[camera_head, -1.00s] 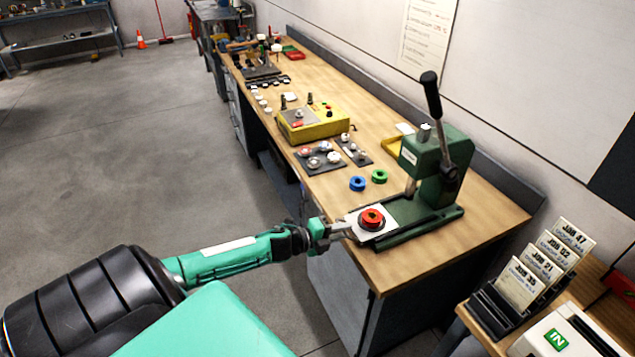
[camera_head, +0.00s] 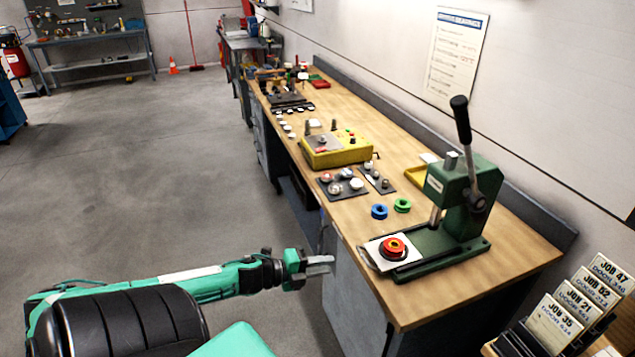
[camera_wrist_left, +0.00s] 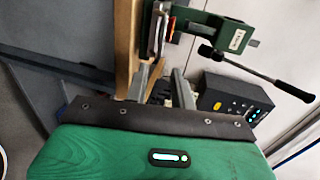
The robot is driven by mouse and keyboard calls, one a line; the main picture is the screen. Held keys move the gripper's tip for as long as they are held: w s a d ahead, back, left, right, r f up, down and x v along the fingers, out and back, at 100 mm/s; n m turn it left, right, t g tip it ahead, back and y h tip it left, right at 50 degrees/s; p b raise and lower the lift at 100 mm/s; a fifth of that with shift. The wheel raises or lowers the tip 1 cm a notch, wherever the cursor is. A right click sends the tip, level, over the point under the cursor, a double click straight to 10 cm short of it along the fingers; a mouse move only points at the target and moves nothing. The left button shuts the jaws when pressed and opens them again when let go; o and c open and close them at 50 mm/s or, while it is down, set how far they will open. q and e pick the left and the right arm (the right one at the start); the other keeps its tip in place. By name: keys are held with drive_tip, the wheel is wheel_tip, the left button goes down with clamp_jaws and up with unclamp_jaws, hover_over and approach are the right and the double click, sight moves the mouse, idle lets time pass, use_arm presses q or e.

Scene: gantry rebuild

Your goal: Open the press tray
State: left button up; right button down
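The green press (camera_head: 465,195) stands on the near end of the wooden bench. Its light square tray (camera_head: 374,246) sits at the front end of the press base, toward the bench edge, with a red ring on a dark round part (camera_head: 394,248) on it. A thin handle shows at the tray's front. My left gripper (camera_head: 322,265) is off the bench edge, left of the tray and apart from it. In the left wrist view its two fingers (camera_wrist_left: 161,85) are spread and empty, pointing toward the tray's end and the press (camera_wrist_left: 220,32). My right gripper is not in view.
Blue (camera_head: 379,211) and green (camera_head: 402,205) rings lie behind the tray. A yellow box (camera_head: 338,153) and dark pads with parts stand farther back. A card rack (camera_head: 575,305) is at right. A black control box (camera_wrist_left: 235,100) shows in the wrist view. The floor at left is clear.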

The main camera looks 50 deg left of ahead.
use_arm(q)
drive_tip(key=shift+s+a+r, duration=0.15)
drive_tip(key=shift+s+a, duration=0.1)
drive_tip(key=shift+s, duration=0.3)
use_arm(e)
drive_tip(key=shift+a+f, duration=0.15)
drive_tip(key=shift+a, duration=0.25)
